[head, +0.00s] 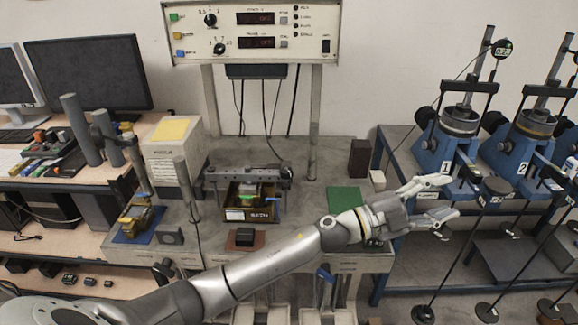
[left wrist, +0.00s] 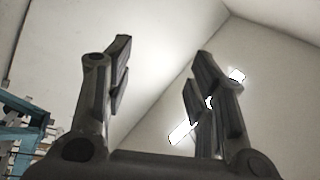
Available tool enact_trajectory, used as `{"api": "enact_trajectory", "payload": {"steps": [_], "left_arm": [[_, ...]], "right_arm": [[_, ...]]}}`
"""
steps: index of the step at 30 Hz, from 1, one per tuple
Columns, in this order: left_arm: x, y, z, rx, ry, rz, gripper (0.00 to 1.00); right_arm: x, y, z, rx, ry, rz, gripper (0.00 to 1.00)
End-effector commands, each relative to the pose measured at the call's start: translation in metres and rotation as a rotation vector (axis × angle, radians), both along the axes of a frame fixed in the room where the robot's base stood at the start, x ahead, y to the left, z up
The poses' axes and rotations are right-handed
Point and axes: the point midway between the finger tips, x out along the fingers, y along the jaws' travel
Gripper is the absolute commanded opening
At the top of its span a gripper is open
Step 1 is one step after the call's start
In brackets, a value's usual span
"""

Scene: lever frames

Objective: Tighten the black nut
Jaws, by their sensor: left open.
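My left gripper (head: 451,197) is open and empty, held out to the right in front of the blue lever frames. The frame marked 1 (head: 447,168) and the frame marked 2 (head: 508,163) stand on the right bench, each with a dial-topped round body. A dark round knob (head: 425,117) sits at the left side of frame 1. I cannot tell which dark part is the black nut. My right gripper is not in view.
A long lever with a dark weight (head: 424,313) reaches down from frame 1, close to my left gripper. A green mat (head: 344,197) lies on the middle bench near a dark brown block (head: 360,158). A control panel (head: 252,32) stands above at the back.

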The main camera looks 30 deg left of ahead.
Motion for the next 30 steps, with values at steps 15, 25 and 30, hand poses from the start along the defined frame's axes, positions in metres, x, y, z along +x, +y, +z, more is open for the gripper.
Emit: {"api": "enact_trajectory", "payload": {"steps": [15, 25, 30], "left_arm": [[0.031, 0.112, -0.045, 1.144, 0.125, -0.505, 0.51], [0.012, 0.327, 0.021, 1.578, 0.743, -0.346, 0.51], [-0.005, 0.365, 0.041, 1.614, 0.893, -0.297, 0.51]], "right_arm": [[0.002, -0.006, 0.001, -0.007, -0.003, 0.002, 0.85], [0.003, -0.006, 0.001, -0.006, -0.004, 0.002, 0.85], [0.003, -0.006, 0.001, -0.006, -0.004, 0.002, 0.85]]}}
